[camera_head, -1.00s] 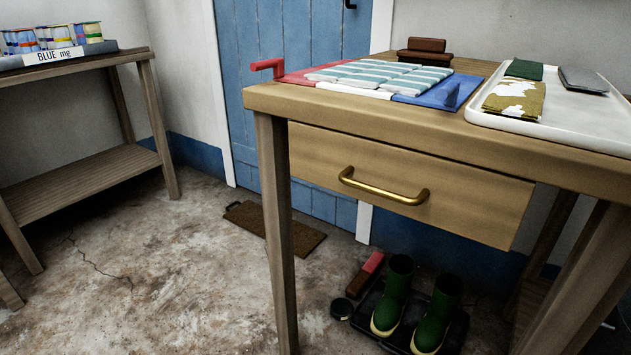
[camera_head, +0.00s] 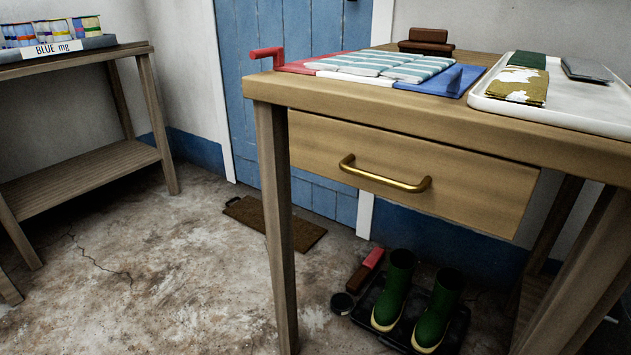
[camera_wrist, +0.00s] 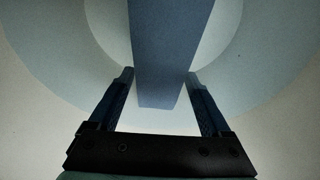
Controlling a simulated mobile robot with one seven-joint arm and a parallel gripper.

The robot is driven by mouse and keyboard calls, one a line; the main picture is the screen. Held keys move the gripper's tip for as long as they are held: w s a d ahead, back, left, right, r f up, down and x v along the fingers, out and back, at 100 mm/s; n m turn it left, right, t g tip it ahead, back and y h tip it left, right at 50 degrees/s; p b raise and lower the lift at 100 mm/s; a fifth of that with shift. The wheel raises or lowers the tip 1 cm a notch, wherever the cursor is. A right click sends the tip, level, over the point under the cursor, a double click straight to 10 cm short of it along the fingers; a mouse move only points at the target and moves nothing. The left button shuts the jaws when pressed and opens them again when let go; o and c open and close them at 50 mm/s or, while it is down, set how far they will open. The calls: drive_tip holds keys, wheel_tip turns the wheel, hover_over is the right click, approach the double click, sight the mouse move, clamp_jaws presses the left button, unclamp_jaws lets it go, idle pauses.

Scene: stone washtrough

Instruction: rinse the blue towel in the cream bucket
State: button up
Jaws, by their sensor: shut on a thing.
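In the wrist view a blue towel (camera_wrist: 165,55) stands as a flat folded strip between the fingers of my gripper (camera_wrist: 160,80). My gripper is shut on it. Behind the towel is a large round form with a cream outer part (camera_wrist: 30,110), a grey-blue band and a paler round middle. It looks like the inside of the cream bucket, seen from close by. I cannot tell whether the towel touches it or any water. The head view shows neither my gripper, the blue towel nor the bucket.
In the head view a wooden table (camera_head: 420,110) with a closed drawer (camera_head: 400,190) carries striped folded cloths (camera_head: 390,66) and a white tray (camera_head: 590,115) with more cloths. Green boots (camera_head: 435,310) stand beneath. A doormat (camera_head: 275,224) lies by the blue door (camera_head: 280,30). Open floor is left.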

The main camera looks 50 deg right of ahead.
drive_tip(key=shift+s+a, duration=0.1)
drive_tip(key=shift+r+p, duration=1.1)
drive_tip(key=shift+p, duration=0.05)
drive_tip(key=shift+f, duration=0.1)
idle(0.3)
drive_tip(key=shift+f+b, duration=0.95)
drive_tip(key=shift+f, duration=0.1)
idle(0.5)
